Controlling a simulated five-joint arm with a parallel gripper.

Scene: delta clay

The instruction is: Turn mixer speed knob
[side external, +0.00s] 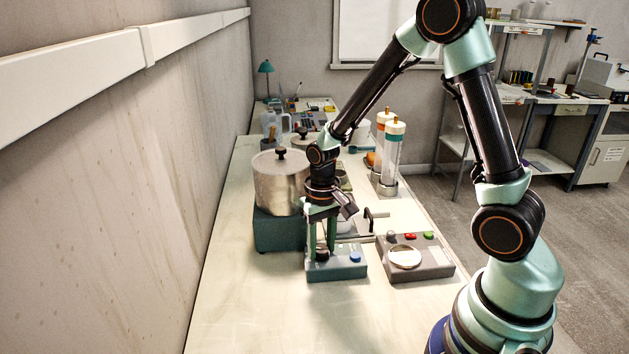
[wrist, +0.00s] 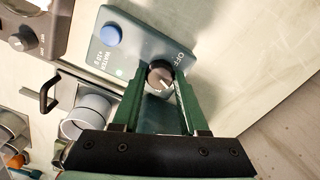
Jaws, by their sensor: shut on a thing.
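A teal control box (side external: 337,268) stands on the near part of the bench, with a dark round knob (side external: 322,254) at its left and a blue button (side external: 355,257) at its right. In the wrist view the knob (wrist: 160,75) has a white pointer line and sits by the word OFF; the smaller label is hard to read. My gripper (side external: 320,248) points straight down over the box. Its green fingers are shut on the knob, one on each side, and hide part of it from the side.
A metal pot (side external: 281,185) with a lid stands on a teal base (side external: 275,234) just behind the box. Tall clear cylinders (side external: 393,155) stand further back. The bench front (side external: 260,320) is clear.

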